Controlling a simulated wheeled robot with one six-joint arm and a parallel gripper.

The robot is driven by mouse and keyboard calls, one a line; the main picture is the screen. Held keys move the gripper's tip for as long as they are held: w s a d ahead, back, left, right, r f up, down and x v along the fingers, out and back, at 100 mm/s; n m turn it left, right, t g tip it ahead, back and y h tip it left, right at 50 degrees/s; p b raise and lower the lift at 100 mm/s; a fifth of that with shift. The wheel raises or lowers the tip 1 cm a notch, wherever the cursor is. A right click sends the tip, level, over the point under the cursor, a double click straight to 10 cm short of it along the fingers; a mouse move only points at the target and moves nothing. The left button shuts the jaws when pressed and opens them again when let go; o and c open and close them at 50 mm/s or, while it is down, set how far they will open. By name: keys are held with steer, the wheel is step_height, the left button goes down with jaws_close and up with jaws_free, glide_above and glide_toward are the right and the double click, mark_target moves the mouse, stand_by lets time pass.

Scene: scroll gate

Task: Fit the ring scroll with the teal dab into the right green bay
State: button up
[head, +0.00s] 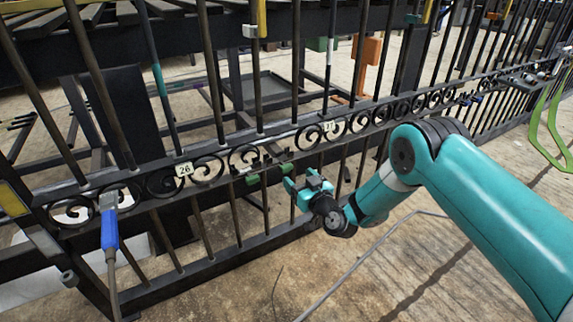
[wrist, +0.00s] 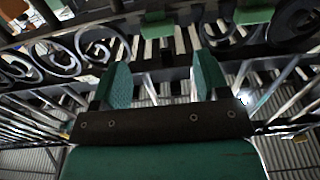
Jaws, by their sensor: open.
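My gripper (head: 303,184) is open beside the lower part of the dark gate, just right of two green pieces on its rail. In the wrist view its two teal fingers (wrist: 162,80) stand wide apart with nothing visibly held between them. The left green piece (head: 253,180) and the right green piece (head: 285,171) hang along the scroll band; they also show above the fingers in the wrist view. I cannot make out a ring scroll with a teal dab. Dark curled scrolls (head: 208,170) fill the band on both sides of the green pieces.
Upright bars cross the gate. White tags marked 26 (head: 184,169) and 17 (head: 329,127) sit on the band. A blue-handled tool (head: 109,230) hangs at the left. A green loop (head: 537,135) is at the far right.

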mark_target(287, 165)
steer(key=b+x, duration=0.2)
steer(key=x, duration=0.5)
steer(key=shift+f, duration=0.1)
steer(key=shift+w+a, duration=0.15)
steer(key=shift+w, duration=0.15)
steer(key=shift+c, duration=0.5)
